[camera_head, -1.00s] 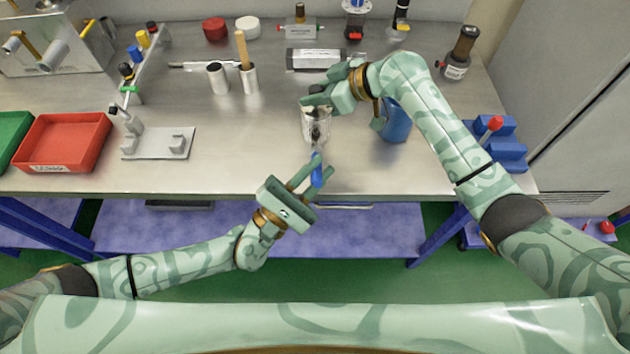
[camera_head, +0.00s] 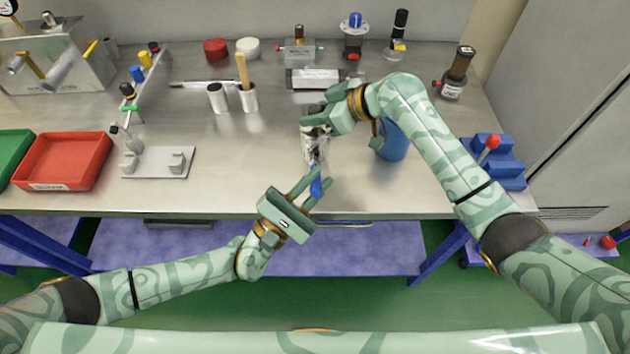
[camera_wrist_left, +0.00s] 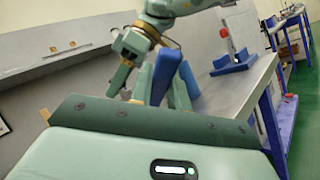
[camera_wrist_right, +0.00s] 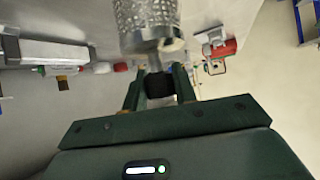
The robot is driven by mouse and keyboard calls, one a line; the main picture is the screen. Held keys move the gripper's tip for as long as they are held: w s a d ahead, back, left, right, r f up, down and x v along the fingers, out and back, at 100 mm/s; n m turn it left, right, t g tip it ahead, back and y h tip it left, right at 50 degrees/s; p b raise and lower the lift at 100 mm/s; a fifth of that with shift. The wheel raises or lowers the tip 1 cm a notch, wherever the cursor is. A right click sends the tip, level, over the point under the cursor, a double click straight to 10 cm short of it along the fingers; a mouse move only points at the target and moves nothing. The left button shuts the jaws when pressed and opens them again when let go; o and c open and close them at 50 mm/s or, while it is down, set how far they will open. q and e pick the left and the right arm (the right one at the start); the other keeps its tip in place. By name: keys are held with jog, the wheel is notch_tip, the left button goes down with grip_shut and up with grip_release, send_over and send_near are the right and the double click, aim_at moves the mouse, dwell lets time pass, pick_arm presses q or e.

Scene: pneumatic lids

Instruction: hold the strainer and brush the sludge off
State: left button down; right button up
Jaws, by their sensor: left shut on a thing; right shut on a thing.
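My left gripper (camera_head: 318,188) is shut on the blue handle of a brush (camera_head: 316,185). The handle also shows in the left wrist view (camera_wrist_left: 164,75). My right gripper (camera_head: 310,116) is shut on the dark end of the metal mesh strainer (camera_head: 312,147) and holds it over the front of the bench. The right wrist view shows the mesh body (camera_wrist_right: 146,15) beyond the fingertips. In the head view the brush's far end overlaps the strainer's lower end; contact cannot be told. Dark patches show on the strainer, but sludge is not clearly distinguishable.
A blue cup (camera_head: 393,143) stands right of the strainer, close to my right arm. A grey stand (camera_head: 160,163) and a red tray (camera_head: 62,163) are at the left. Two white cups, one with a wooden stick (camera_head: 241,68), stand behind. The bench front between stand and strainer is clear.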

pick_arm(q)
jog(key=shift+w, duration=0.5)
dwell(0.8)
jog(key=shift+r, duration=1.2)
jog(key=shift+f, duration=0.15)
jog(key=shift+f, duration=0.5)
jog(key=shift+f, duration=0.1)
jog(key=shift+f, duration=0.5)
jog(key=shift+f, duration=0.1)
